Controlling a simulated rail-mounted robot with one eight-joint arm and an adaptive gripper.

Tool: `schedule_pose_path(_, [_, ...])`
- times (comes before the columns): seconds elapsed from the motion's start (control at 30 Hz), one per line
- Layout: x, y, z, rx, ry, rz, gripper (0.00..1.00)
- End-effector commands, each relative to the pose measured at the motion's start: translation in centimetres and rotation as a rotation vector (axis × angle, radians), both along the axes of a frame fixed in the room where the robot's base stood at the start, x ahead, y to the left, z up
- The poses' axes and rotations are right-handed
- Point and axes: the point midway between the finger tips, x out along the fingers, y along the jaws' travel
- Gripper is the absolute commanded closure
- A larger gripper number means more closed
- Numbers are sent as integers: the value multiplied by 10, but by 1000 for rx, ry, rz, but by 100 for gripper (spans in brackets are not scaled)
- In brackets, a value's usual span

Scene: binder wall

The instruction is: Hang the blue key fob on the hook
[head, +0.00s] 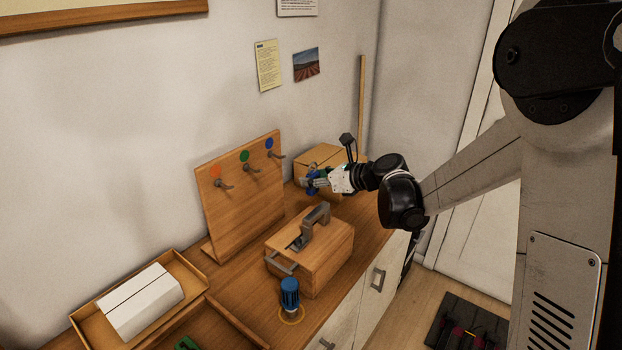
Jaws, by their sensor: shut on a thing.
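An upright wooden board (240,195) near the wall carries three metal hooks under coloured dots. The left hook (224,185) is under an orange dot, the middle hook (252,168) under a green dot and the right hook (275,155) under a blue dot (269,143). All three hooks look empty. My gripper (317,183) is right of the board, above the counter, with its fingers pointing left. It is shut on a small blue thing, which appears to be the blue key fob (312,190). The fingers partly hide it, and its ring cannot be made out.
A wooden box with a grey handle (310,250) stands in front of the board. A blue cylinder (290,291) stands by the counter's front edge. Another wooden box (325,156) is behind my gripper. A tray (90,309) with a white binder-like block lies at left.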

Motion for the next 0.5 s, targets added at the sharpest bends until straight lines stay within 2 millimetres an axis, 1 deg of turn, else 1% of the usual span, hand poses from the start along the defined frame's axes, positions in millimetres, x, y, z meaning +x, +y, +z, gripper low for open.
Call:
schedule_pose_path(0.37, [0, 0, -2, 0, 0, 0, 97])
schedule_pose_path(0.5, [6, 7, -1, -1, -1, 0, 97])
